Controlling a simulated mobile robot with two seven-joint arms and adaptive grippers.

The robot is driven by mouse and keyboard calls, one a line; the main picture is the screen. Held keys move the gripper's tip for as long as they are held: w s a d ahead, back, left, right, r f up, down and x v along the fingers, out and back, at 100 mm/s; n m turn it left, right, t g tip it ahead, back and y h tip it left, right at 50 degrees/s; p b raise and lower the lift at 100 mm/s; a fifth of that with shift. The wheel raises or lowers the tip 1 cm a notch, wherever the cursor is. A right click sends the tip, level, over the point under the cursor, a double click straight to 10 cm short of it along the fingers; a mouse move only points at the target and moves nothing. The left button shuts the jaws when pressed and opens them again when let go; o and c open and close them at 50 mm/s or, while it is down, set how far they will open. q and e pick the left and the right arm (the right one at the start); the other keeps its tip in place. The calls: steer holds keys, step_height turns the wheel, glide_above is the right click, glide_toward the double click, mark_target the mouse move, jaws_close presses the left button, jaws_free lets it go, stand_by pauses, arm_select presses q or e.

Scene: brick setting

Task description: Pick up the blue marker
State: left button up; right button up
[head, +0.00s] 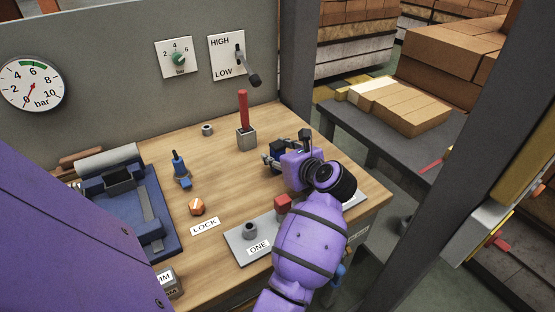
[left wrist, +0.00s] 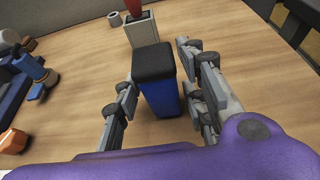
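The blue marker (left wrist: 160,95) is a thick blue block with a black top. In the left wrist view it stands upright between the two fingers of my left gripper (left wrist: 162,100). The fingers are spread on either side, with a small gap at the right; contact at the left is hard to judge. In the head view the marker (head: 278,149) is partly hidden by my left gripper (head: 275,155), at the right side of the wooden table. My right gripper is not in view.
A red lever (head: 243,108) on a grey base stands just behind the marker. A grey plate (head: 243,248) with a knob and red block lies in front. A blue tool (head: 180,168), an orange knob (head: 197,207) and a blue vise (head: 155,205) are to the left.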

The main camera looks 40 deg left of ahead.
mark_target(280, 146)
arm_select(q)
jaws_close()
steer(key=shift+r, duration=0.1)
steer(key=shift+r, duration=0.45)
steer(key=shift+w+d+r, duration=0.1)
steer(key=shift+d+r, duration=0.1)
steer(key=shift+r, duration=1.05)
steer(key=d+r+b, duration=0.2)
steer(key=d+r, duration=0.7)
steer(key=d, duration=0.4)
steer(key=shift+w+d+r, duration=0.25)
steer(key=shift+w+d, duration=0.05)
steer(key=shift+w, duration=0.1)
